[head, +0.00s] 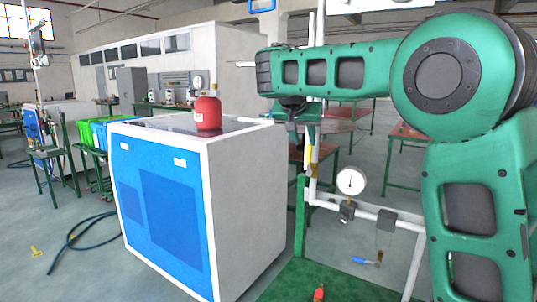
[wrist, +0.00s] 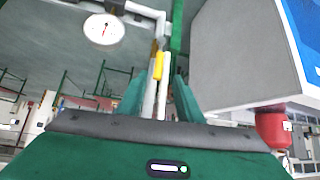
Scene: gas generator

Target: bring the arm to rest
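My arm is green with dark grey pads and reaches across the right side of the head view, its forearm level and its end at the middle top. My gripper (wrist: 160,88) shows in the wrist view as two green fingers standing apart, with nothing clearly held between them. White pipes and a yellow handle (wrist: 158,66) show beyond the gap. In the head view my gripper (head: 303,126) is partly hidden under the wrist, near an upright white pipe; I cannot tell the distance between them.
A blue and white generator cabinet (head: 165,208) stands left of my arm with a red bottle (head: 208,112) on top. A pressure gauge (head: 351,181) sits on white piping above a green base (head: 315,284). A dark hose (head: 72,242) lies on the floor at left.

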